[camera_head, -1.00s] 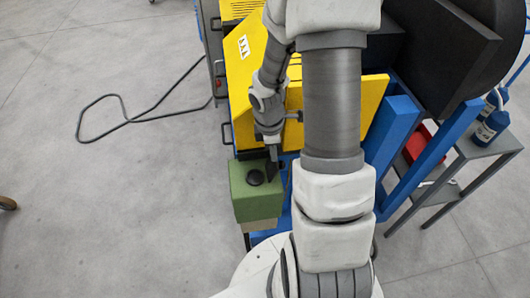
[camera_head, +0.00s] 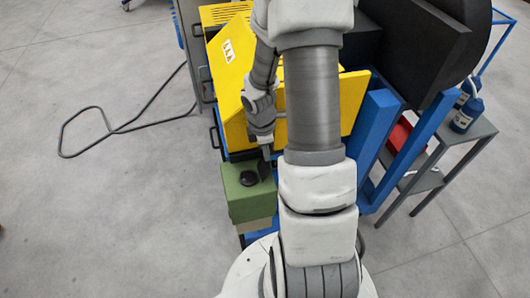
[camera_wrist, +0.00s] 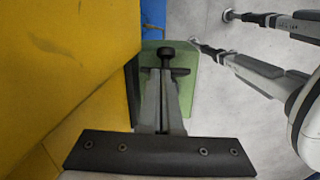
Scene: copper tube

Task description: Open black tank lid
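The green tank (camera_head: 242,203) stands at the front left corner of the blue and yellow machine. Its round black lid (camera_head: 248,179) is on top and looks closed. My gripper (camera_head: 265,176) points down just right of the lid in the head view. In the wrist view the two grey fingers of my gripper (camera_wrist: 165,75) are close together over the green tank top (camera_wrist: 190,72), with nothing clearly held. A dark knob-like part (camera_wrist: 165,51) shows beyond the fingertips. The fingers hide part of the tank, and I cannot tell whether they touch the lid.
A yellow panel (camera_head: 235,75) rises close to my gripper and fills the left of the wrist view (camera_wrist: 60,70). Blue beams (camera_head: 372,125) and a grey shelf (camera_head: 474,133) with a blue bottle (camera_head: 466,113) stand to the right. A black cable (camera_head: 110,130) lies on open floor at left.

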